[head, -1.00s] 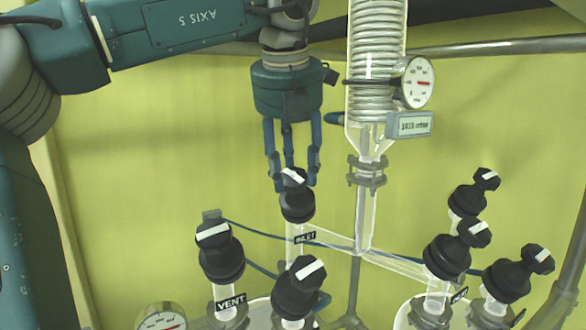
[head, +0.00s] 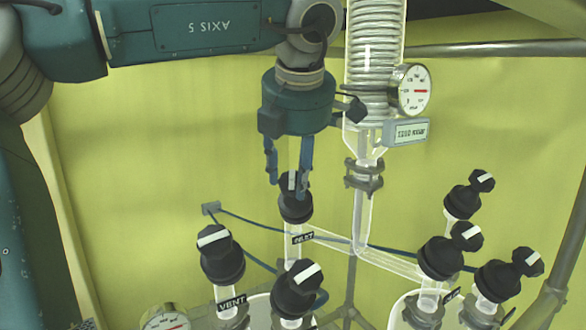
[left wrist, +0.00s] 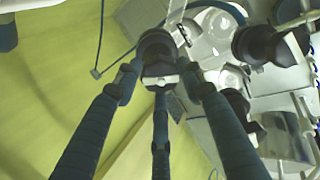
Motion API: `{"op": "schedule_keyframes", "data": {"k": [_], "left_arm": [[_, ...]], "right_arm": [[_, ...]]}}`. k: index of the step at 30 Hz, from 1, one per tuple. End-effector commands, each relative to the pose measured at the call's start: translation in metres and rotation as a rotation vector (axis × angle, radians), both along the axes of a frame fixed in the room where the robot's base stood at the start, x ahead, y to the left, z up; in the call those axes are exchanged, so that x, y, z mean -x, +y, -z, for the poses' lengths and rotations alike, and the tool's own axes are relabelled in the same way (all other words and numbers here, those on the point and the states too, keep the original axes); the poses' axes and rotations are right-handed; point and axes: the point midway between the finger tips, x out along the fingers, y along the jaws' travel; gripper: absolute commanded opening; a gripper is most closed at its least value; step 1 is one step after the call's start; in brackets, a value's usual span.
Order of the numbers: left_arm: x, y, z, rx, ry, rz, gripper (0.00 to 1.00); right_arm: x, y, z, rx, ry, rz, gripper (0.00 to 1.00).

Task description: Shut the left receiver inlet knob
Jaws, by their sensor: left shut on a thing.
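The left receiver inlet knob (head: 295,208) is a black knob with a white bar on top, on a glass tube beside an INLET label (head: 303,238). My left gripper (head: 288,188) comes down from above, with its blue fingers shut around the knob's top. The white bar shows between the fingers and runs nearly upright in the picture. In the left wrist view, the knob (left wrist: 156,46) sits between the three fingertips (left wrist: 160,82). The fingers partly hide the knob's top. My right gripper is not in view.
A VENT knob (head: 221,256) and another black knob (head: 297,292) stand in front. Several more black knobs (head: 442,257) stand at the right. The glass coil column (head: 372,60), with a dial gauge (head: 410,90) and a display (head: 405,132), is close right of my gripper.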

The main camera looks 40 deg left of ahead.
Motion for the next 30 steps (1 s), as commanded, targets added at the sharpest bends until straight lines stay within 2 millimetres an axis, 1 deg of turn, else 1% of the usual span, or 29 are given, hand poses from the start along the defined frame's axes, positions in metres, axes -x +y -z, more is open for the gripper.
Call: {"op": "schedule_keyframes", "data": {"k": [1,3,30], "left_arm": [[0.003,-0.001,0.004,-0.017,0.03,0.038,0.13],[0.003,-0.001,0.005,-0.046,0.05,0.094,0.13],[0.004,-0.001,0.006,-0.422,0.291,0.82,0.13]], "right_arm": [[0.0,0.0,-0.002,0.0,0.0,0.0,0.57],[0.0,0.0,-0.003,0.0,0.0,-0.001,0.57],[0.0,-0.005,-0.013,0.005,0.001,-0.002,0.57]]}}
